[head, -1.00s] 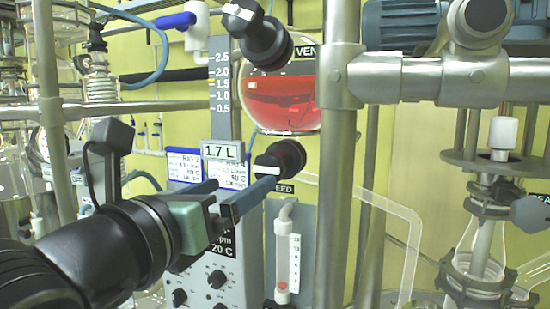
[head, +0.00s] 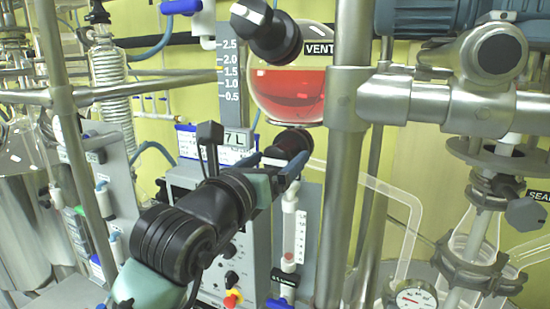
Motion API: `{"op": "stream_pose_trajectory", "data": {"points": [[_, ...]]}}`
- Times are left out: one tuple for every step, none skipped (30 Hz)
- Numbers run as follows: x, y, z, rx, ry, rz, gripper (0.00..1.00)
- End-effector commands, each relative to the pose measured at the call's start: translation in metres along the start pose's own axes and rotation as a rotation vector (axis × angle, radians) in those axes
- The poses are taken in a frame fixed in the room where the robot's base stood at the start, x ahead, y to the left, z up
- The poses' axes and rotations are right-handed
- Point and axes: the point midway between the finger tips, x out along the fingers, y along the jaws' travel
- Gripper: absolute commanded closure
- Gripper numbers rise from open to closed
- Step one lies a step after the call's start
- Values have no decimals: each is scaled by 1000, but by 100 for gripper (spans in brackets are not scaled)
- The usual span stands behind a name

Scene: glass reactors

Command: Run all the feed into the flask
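The round glass feed vessel (head: 262,95) holds red liquid, its surface between the 1.5 and 2.0 marks on the grey scale (head: 231,75) beside it. The black feed valve knob (head: 295,140) sits just below the vessel. My gripper (head: 277,168) is at this knob, with its blue fingers either side of its front; I cannot tell whether they grip it. A clear flow tube (head: 289,225) with a red float low in it hangs below. A clear glass neck (head: 478,235) at the right seems to belong to the flask; its body is mostly out of view.
A black vent knob (head: 265,30) is above the vessel. A steel post (head: 345,170) stands just right of the feed valve, and a clamp and rail (head: 430,90) cross the right side. A pressure gauge (head: 413,297) shows at the bottom right. A control box is behind my arm.

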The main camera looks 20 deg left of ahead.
Motion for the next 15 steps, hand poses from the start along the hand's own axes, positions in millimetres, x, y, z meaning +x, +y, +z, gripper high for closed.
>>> {"op": "stream_pose_trajectory", "data": {"points": [[0, 0, 0, 0, 0, 0, 17], [0, 0, 0, 0, 0, 0, 23], [0, 0, 0, 0, 0, 0, 30], [0, 0, 0, 0, 0, 0, 35], [0, 0, 0, 0, 0, 0, 41], [0, 0, 0, 0, 0, 0, 48], [0, 0, 0, 0, 0, 0, 53], [0, 0, 0, 0, 0, 0, 59], [0, 0, 0, 0, 0, 0, 66], [0, 0, 0, 0, 0, 0, 71], [0, 0, 0, 0, 0, 0, 77], [0, 0, 0, 0, 0, 0, 84], [0, 0, 0, 0, 0, 0, 89], [0, 0, 0, 0, 0, 0, 94], [0, 0, 0, 0, 0, 0, 94]]}}
